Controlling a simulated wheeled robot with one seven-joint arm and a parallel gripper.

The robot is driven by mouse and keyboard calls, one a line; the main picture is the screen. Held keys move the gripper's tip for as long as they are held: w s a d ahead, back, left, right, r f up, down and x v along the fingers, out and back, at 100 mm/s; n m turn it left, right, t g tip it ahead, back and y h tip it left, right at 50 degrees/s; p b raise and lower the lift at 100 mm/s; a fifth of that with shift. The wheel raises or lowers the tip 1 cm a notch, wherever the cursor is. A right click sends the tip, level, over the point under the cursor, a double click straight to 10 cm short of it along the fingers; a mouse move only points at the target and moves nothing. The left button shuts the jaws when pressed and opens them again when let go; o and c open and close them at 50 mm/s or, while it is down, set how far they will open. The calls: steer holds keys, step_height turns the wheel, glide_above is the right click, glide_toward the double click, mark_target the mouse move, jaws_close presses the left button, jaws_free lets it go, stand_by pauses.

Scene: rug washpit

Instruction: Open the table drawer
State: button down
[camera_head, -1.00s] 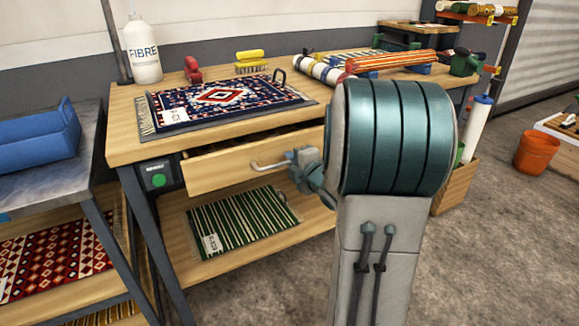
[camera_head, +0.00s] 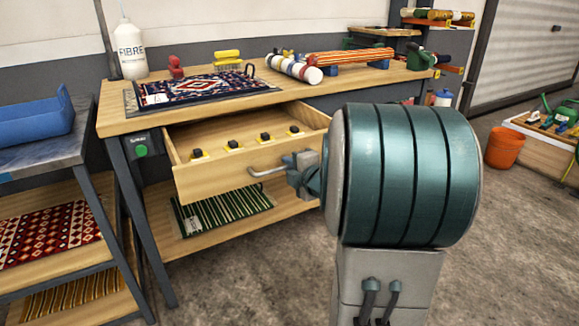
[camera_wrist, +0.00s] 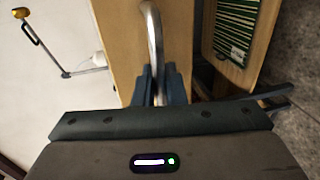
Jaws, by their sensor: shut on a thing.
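The table drawer (camera_head: 215,178) is pulled well out of the wooden table (camera_head: 115,123). Several small black-and-yellow items show inside it. Its curved metal handle (camera_head: 264,173) is on the front panel. My gripper (camera_head: 302,165) is at the right end of the handle, with my arm hiding the drawer's right front corner. In the wrist view, my gripper (camera_wrist: 159,85) is shut on the handle (camera_wrist: 154,30), with the fingers on both sides of the bar. The drawer front (camera_wrist: 118,40) fills the middle left there.
A patterned rug (camera_head: 190,88), a white bottle (camera_head: 130,48) and rolled rugs (camera_head: 345,57) are on the tabletop. A striped green rug (camera_head: 225,211) lies on the lower shelf. A side table with a blue tray (camera_head: 35,117) stands left.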

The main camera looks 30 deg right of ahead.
steer(key=shift+s+d, duration=0.1)
steer(key=shift+s, duration=0.15)
steer(key=c, duration=1.6)
jaws_free()
steer(key=shift+o, duration=0.2)
steer(key=p+v, duration=0.3)
steer(key=v, duration=1)
steer(key=shift+s+p, duration=0.3)
steer(key=shift+s, duration=0.05)
steer(key=shift+r, duration=0.15)
